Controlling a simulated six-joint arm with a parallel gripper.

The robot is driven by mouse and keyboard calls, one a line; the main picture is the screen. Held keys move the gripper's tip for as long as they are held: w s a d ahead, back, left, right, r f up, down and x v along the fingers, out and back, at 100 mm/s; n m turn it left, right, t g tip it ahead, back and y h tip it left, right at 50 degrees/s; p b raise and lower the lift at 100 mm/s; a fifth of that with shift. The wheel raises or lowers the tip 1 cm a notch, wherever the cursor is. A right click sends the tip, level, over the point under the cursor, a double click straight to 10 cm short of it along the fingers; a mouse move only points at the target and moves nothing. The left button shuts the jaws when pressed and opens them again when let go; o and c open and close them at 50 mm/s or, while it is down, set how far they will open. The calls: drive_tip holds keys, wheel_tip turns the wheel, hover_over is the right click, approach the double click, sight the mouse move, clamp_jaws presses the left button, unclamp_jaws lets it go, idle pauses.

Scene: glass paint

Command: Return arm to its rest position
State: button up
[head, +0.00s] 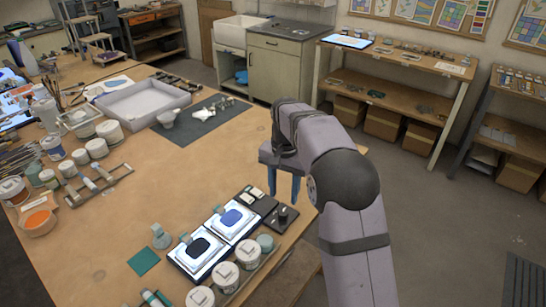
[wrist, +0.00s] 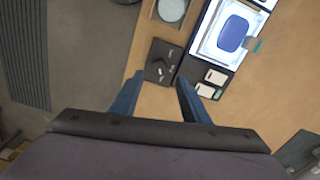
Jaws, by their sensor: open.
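My arm reaches up from the lower right of the head view. My gripper (head: 284,184) hangs fingers-down above the right edge of the wooden table (head: 135,210). Its two blue fingers are apart with nothing between them. In the wrist view the open fingers (wrist: 155,95) are over bare wood, near a dark plate with small parts (wrist: 163,62). To their right in that view is a lit panel with a blue oval piece (wrist: 233,33). In the head view two such panels with dark blue ovals (head: 232,218) lie below and left of my gripper.
White jars (head: 225,276) line the table's near edge. A dark mat with small tools (head: 205,120) and a white tray (head: 147,103) lie further back. More jars (head: 108,131) stand at the left. Open floor (head: 440,230) lies right of the table. Shelves (head: 400,65) stand behind.

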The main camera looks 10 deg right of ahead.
drive_tip(key=s+d+f+n, duration=0.1)
drive_tip(key=s+f+n, duration=0.2)
drive_tip(key=s, duration=1.1)
drive_tip(key=s+d+f+n, duration=0.2)
drive_tip(key=s+f+n, duration=0.1)
drive_tip(key=s, duration=1.1)
drive_tip(key=shift+s+d+n, duration=0.2)
drive_tip(key=shift+n, duration=0.2)
